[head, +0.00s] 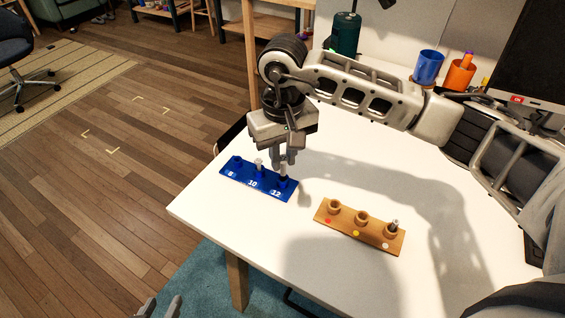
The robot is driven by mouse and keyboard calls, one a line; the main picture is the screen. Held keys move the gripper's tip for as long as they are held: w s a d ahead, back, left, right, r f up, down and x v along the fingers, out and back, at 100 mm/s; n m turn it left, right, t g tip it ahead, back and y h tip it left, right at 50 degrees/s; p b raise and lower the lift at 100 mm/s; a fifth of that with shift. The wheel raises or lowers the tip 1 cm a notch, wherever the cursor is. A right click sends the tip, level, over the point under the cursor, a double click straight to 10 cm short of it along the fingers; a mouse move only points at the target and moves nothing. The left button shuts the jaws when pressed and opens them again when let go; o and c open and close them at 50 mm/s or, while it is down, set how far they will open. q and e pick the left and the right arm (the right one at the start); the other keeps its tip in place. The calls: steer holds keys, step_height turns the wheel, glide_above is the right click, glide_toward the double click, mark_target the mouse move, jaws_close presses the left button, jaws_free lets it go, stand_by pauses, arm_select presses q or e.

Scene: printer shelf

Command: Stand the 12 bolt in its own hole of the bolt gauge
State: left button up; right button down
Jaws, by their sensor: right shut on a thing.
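The blue bolt gauge (243,182) lies near the white table's left edge, with raised holes marked 8, 10 and 12. A light bolt (259,164) stands at the 10 hole; the 8 hole looks empty. My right gripper (283,160) points down over the 12 end, shut on a grey bolt (283,171), which I take to be the 12 bolt. The bolt is upright at the 12 hole; how deep it sits is hard to see. My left gripper (160,307) shows only its tips at the bottom edge, apart and empty, away from the table.
A wooden holder (345,226) with three cups and red, yellow and white dots lies to the right; a bolt (394,225) stands in its white-dot cup. Blue (427,67) and orange (459,76) cups stand at the back. The table front is clear.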

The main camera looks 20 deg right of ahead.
mark_target(283, 166)
steer(key=shift+w+d+f, duration=0.15)
steer(key=shift+w+f, duration=0.35)
steer(key=shift+f, duration=0.15)
steer(key=shift+w+d+f, duration=0.15)
steer(key=shift+w+f, duration=0.35)
steer(key=shift+f, duration=0.1)
steer(key=f, duration=0.1)
steer(key=f+p, duration=0.1)
steer(key=f, duration=0.1)
steer(key=shift+w+d, duration=0.1)
steer(key=shift+w, duration=0.1)
steer(key=shift+f, duration=0.25)
steer(key=shift+f+b, duration=0.25)
steer(key=shift+b, duration=0.1)
steer(key=c, duration=1.3)
jaws_free()
steer(key=shift+r+p, duration=0.3)
steer(key=shift+p, duration=0.05)
steer(key=shift+r+b, duration=0.7)
steer(key=shift+r, duration=5.25)
